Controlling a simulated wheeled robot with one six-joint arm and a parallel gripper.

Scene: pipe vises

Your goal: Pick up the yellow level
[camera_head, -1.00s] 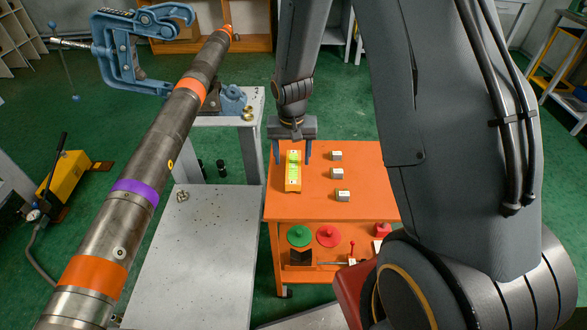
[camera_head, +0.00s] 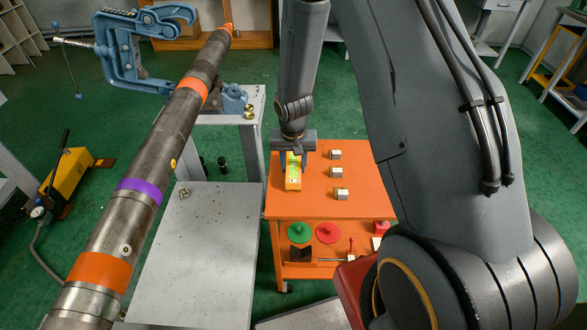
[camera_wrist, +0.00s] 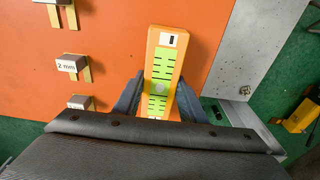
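The yellow level (camera_head: 293,182) lies on the left part of the orange cart top (camera_head: 340,205). It has bright green markings and also shows in the wrist view (camera_wrist: 164,66), its near end hidden behind my gripper. My gripper (camera_head: 293,159) points down over the far half of the level. In the wrist view, the fingers of my gripper (camera_wrist: 160,92) straddle the level, one on each side. They look open, with small gaps; whether they touch it is hard to tell.
Several small labelled blocks, one marked 2 mm (camera_wrist: 70,64), stand to the level's right on the cart in the head view. A grey metal table (camera_head: 195,255) adjoins the cart's left. A long pipe (camera_head: 140,180) with a blue vise (camera_head: 120,55) runs along the left.

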